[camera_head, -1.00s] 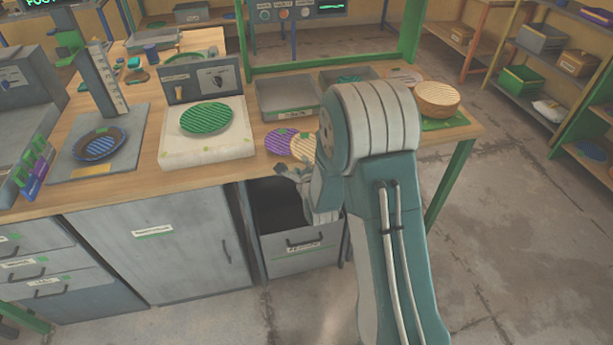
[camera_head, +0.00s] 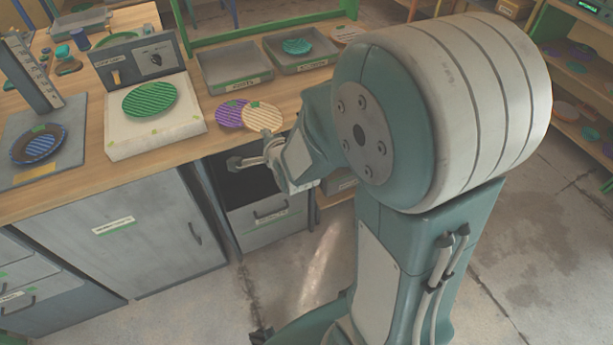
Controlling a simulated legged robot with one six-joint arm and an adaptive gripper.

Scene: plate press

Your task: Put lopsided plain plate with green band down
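A cream striped plate (camera_head: 262,117) with a small green mark lies near the bench's front edge, its left side meeting a purple striped plate (camera_head: 232,114). I cannot tell whether the cream plate is the lopsided one with the green band. My gripper (camera_head: 249,150) is just in front of and below the cream plate, by the bench edge. Its fingers look spread apart, with no plate seen between them. A green striped plate (camera_head: 150,101) lies on the white stand (camera_head: 125,137). A blue striped plate (camera_head: 38,144) lies on the grey plate-like base (camera_head: 68,160) at left.
A grey tray (camera_head: 235,84) is empty; the tray beside it (camera_head: 322,62) holds a teal plate (camera_head: 297,47). An open drawer (camera_head: 262,232) with a dark inside is below my gripper. Bare bench (camera_head: 205,148) shows left of the purple plate. Shelves stand at right.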

